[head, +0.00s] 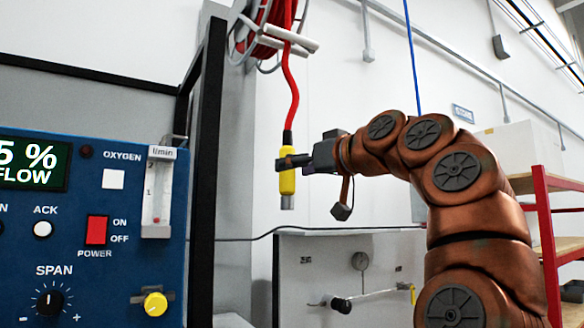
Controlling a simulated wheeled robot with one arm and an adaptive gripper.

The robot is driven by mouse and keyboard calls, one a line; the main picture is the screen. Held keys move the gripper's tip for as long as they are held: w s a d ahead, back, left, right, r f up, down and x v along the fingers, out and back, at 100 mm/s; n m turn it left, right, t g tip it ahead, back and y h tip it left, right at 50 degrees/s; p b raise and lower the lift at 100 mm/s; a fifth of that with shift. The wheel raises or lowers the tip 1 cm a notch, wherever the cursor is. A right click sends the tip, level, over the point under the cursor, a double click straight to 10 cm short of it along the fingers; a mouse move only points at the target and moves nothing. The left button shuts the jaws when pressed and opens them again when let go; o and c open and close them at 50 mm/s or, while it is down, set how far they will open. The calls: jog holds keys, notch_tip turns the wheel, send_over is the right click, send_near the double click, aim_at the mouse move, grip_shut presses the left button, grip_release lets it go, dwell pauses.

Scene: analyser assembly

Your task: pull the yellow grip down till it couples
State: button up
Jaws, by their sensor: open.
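The yellow grip (288,184) hangs upright at the end of a red hose (293,85), with a black collar above it and a short metal end below. My gripper (285,162) is at the upper part of the grip, reaching in from the right. Its dark fingers are open and overlap the grip in the picture. I cannot tell whether they touch it. The grip's metal lower end hangs free in the air, apart from anything else.
A blue analyser panel (100,225) with knobs and a flow tube stands at the left, beside a black post (206,170). A red shelf (545,225) stands at the right.

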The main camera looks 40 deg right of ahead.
aim_at(288, 195)
jog(key=w, duration=0.3)
jog(key=shift+w+p, duration=0.15)
jog(key=shift+p, duration=0.15)
grip_shut()
dwell(0.4)
